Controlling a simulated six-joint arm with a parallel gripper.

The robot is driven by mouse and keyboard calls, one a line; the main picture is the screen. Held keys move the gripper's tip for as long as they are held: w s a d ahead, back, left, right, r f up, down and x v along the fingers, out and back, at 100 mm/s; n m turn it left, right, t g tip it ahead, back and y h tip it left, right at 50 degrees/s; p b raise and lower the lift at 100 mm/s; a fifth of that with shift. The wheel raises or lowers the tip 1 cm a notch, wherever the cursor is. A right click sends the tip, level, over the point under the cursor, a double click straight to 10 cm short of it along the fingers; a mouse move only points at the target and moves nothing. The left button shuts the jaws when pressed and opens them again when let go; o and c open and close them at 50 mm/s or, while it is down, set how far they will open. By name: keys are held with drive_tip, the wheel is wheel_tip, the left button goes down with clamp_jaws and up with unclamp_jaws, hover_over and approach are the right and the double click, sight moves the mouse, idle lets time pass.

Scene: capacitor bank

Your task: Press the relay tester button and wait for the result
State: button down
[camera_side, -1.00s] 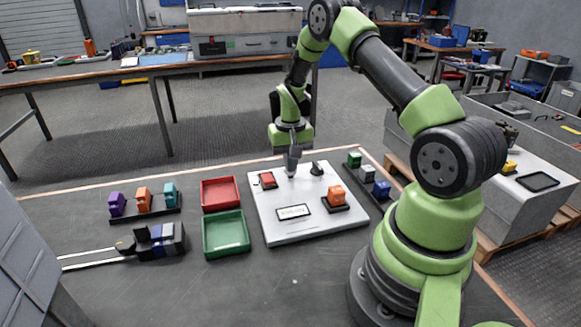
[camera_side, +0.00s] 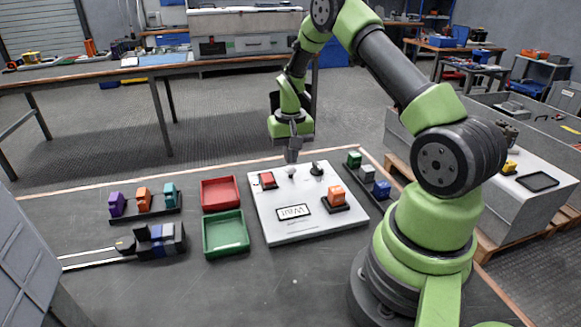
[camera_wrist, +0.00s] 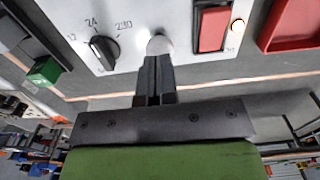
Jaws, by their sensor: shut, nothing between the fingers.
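The white relay tester (camera_side: 275,228) lies flat on the bench. Its display (camera_side: 293,212) reads "Wait", upside down in the side view. A round white button (camera_side: 291,172) sits near its far edge and also shows in the wrist view (camera_wrist: 159,42). An orange relay (camera_side: 336,194) sits in the tester's black socket. My gripper (camera_side: 291,160) is shut and empty, its fingertips just above the button; in the wrist view its fingers (camera_wrist: 156,62) overlap the button's lower edge. I cannot tell whether they touch.
On the tester, a red switch (camera_wrist: 212,28) with a lit lamp (camera_wrist: 237,25) and a black dial (camera_wrist: 103,50) flank the button. A red tray (camera_side: 220,206), a green tray (camera_side: 208,252) and a rack of coloured relays (camera_side: 143,198) lie left. More relays (camera_side: 367,173) stand right.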

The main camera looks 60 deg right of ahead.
sight(290, 168)
drive_tip(key=shift+r, duration=2.15)
drive_tip(key=shift+a+r, duration=0.15)
drive_tip(key=shift+r, duration=0.1)
drive_tip(key=s+a+r+n+t, duration=0.1)
drive_tip(key=s+a+r+t, duration=0.1)
drive_tip(key=a+r, duration=0.5)
drive_tip(key=s+a+r+n+t, duration=0.1)
drive_tip(key=s+a+r+t, duration=0.1)
drive_tip(key=a+r, duration=0.55)
drive_tip(key=s+a+r+n+t+y, duration=0.1)
drive_tip(key=s+a+r, duration=0.1)
drive_tip(key=s, duration=0.4)
drive_tip(key=s+a+r+n+t+y, duration=0.1)
drive_tip(key=s+a+r+n+t, duration=0.1)
drive_tip(key=s+a, duration=0.3)
drive_tip(key=shift+s+a+r, duration=0.15)
drive_tip(key=shift+s+r, duration=0.7)
